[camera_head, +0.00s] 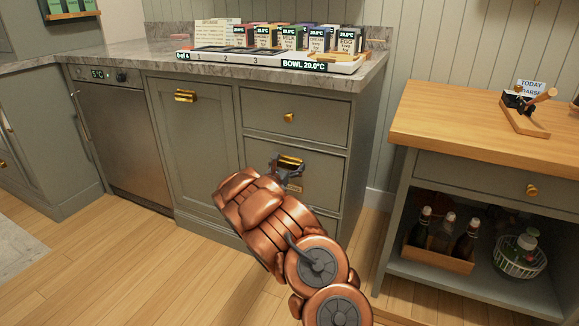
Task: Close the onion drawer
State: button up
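A grey-green lower drawer (322,178) is in the cabinet right of centre, below a drawer with a round brass knob. Its brass handle (291,161) and a small label (294,188) show on its front; I cannot read the label. The drawer front looks nearly flush with the cabinet, but a small gap cannot be ruled out. No onions are in view. My gripper (284,168) is at the brass handle, overlapping it in the picture; contact is unclear. My copper-coloured arm hides the drawer's lower left part and most of the gripper, so its opening is unclear.
The upper drawer (310,117) and the cabinet door (190,150) look shut. The worktop above bears a tray (270,61) with several small boxes. At right stands a wooden-topped unit (450,120) with bottles and a wire basket (520,258). The wooden floor at left is clear.

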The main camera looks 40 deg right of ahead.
dwell(0.3)
jog(key=shift+a, duration=0.6)
jog(key=v, duration=1.1)
jog(key=shift+s, duration=0.2)
jog(key=shift+d, duration=0.1)
jog(key=s+a+r+m+g+y+p, duration=0.15)
jog(key=s+r+m+g+p, duration=0.5)
jog(key=s+r, duration=0.7)
jog(key=s+a+r+m+g+y+p, duration=0.15)
jog(key=s+r+m+g+p, duration=0.25)
jog(key=s+r+m+p, duration=0.95)
jog(key=s+a+r+y+p, duration=0.4)
jog(key=s+a+p, duration=0.1)
jog(key=a, duration=0.7)
jog(key=s+a+r+m+t+y+p, duration=0.1)
jog(key=s+a+r+y+p, duration=0.4)
jog(key=a, duration=0.7)
jog(key=s+a+r+m+t+y+p, duration=0.1)
jog(key=s+a+r+y+p, duration=0.3)
jog(key=a, duration=0.7)
jog(key=shift+s+a+r+y+p, duration=0.4)
jog(key=shift+s+r+p, duration=0.05)
jog(key=shift+p, duration=0.5)
